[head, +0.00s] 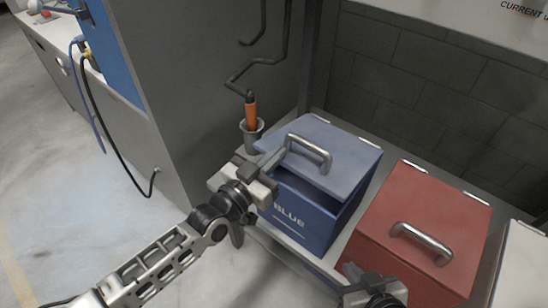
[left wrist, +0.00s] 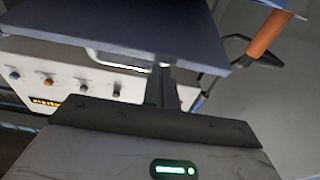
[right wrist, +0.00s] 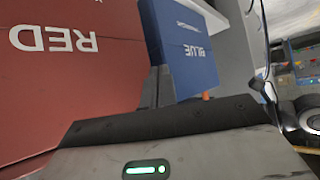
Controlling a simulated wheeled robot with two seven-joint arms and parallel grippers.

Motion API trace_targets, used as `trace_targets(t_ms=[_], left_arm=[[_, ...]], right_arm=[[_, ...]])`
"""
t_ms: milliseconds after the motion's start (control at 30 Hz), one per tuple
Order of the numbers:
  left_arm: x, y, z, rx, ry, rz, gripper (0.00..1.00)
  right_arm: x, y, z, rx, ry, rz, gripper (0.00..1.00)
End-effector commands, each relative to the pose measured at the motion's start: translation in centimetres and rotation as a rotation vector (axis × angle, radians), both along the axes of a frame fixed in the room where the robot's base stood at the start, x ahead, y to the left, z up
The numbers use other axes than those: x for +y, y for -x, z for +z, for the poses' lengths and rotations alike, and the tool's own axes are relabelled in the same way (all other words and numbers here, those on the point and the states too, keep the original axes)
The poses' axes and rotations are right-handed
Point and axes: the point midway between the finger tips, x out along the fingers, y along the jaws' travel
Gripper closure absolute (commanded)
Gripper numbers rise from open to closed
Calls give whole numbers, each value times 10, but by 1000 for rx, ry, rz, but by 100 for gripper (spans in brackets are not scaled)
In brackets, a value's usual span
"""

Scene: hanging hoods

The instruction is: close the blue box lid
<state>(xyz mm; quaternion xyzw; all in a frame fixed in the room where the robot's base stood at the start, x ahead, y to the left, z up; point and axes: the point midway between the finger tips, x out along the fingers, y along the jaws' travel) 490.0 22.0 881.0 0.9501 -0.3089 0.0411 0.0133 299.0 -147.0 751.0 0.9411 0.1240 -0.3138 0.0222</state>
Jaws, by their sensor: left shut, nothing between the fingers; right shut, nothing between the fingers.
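The blue box (head: 309,222) stands at the centre of the head view, marked BLUE on its front. Its hinged lid (head: 333,150), with a metal handle (head: 309,153), is partly raised, with a dark gap below its front edge. My left gripper (head: 268,167) is shut and empty at the lid's front left corner. In the left wrist view the fingertips (left wrist: 162,72) overlap the lid's edge (left wrist: 110,42); I cannot tell if they touch. My right gripper (head: 354,272) is shut and empty by the red box's front. The blue box also shows in the right wrist view (right wrist: 183,55).
The closed red box (head: 433,213) stands right of the blue box, with a pale box (head: 525,265) beyond it. An orange-handled tool (head: 250,115) sits in a holder behind my left gripper. A grey wall panel (head: 195,70) rises at the left. Open floor lies at the far left.

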Motion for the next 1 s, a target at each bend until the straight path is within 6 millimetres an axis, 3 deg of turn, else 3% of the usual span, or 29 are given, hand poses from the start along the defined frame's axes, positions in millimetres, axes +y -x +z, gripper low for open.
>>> trace_targets(t_ms=[467, 633, 1000], left_arm=[[2, 1, -7, -2, 2, 1, 100], [3, 3, -25, -31, 23, 2, 100], [7, 8, -67, -160, 117, 1, 100]], right_arm=[[0, 0, -2, 0, -1, -1, 100], [2, -2, -22, -2, -16, -3, 100], [14, -5, -44, -58, -128, -20, 100]])
